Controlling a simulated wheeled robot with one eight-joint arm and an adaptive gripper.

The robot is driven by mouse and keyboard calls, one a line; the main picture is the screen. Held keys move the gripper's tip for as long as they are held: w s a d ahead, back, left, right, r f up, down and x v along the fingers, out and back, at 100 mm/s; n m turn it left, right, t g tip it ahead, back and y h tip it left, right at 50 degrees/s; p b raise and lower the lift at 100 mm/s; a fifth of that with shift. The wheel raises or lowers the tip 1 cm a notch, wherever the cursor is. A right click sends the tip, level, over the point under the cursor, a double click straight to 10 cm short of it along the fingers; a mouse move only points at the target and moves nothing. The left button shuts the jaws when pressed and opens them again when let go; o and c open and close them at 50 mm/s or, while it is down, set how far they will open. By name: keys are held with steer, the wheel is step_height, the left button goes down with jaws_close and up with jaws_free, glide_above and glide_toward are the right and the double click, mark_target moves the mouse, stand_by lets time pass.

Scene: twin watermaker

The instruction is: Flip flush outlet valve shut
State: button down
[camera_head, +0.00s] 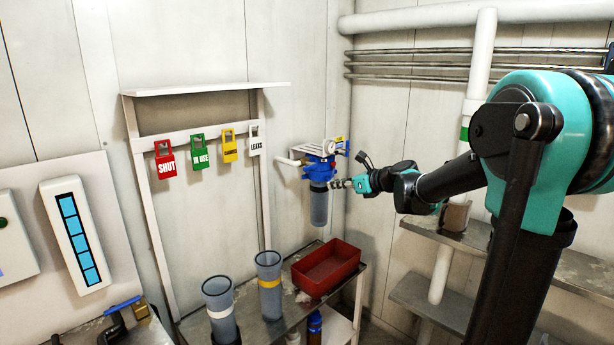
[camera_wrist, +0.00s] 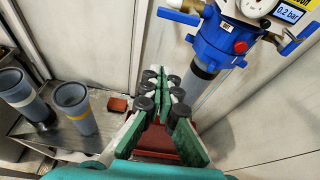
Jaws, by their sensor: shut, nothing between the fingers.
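A blue filter head (camera_head: 318,168) with a grey bowl (camera_head: 319,206) hangs on the back wall near the corner. In the wrist view the filter head (camera_wrist: 222,42) has a red button and brass fittings. One blue valve lever (camera_wrist: 179,16) sticks out on its left, another blue lever (camera_wrist: 300,38) on its right. I cannot tell which is the flush outlet valve. My gripper (camera_head: 339,184) is shut and empty, just right of the filter's bowl. In the wrist view its fingertips (camera_wrist: 164,76) sit below and left of the filter head, apart from both levers.
A gauge label (camera_wrist: 289,14) reads 0.2 bar. A metal table below carries a red tray (camera_head: 328,268) and two grey cartridges (camera_head: 270,285) (camera_head: 219,310). Coloured tags (camera_head: 198,151) hang on a rack at left. Shelves (camera_head: 455,238) stand below my arm.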

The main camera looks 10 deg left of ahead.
mark_target(309, 167)
steer(key=shift+w+a+r, duration=0.1)
steer(key=shift+r, duration=0.05)
steer(key=x, duration=1)
steer(key=shift+r, duration=2.1)
